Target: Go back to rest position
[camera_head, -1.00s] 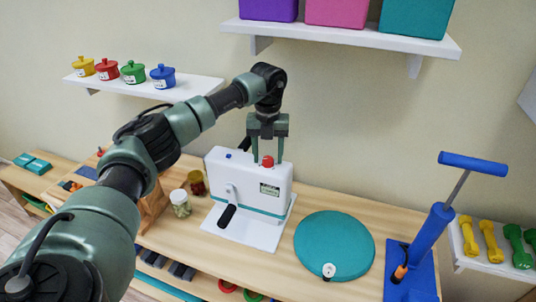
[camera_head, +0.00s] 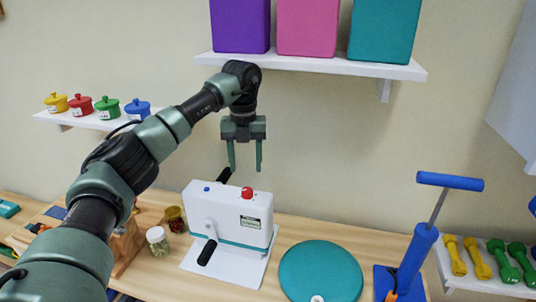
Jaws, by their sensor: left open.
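My left arm comes in from the left, and its gripper (camera_head: 244,156) hangs pointing down with its two fingers apart and nothing between them. It is above the white machine (camera_head: 233,220) with a crank handle, a red knob (camera_head: 247,193) and a small blue button, and is clear of it. The machine stands on its white base on the wooden table (camera_head: 345,228). My right gripper does not show.
A teal disc (camera_head: 320,272) and a blue pump (camera_head: 415,258) stand to the right of the machine. Jars (camera_head: 157,240) stand to its left. A wall shelf with purple, pink and teal boxes (camera_head: 307,27) is above. Small coloured pots (camera_head: 107,108) sit on a left shelf.

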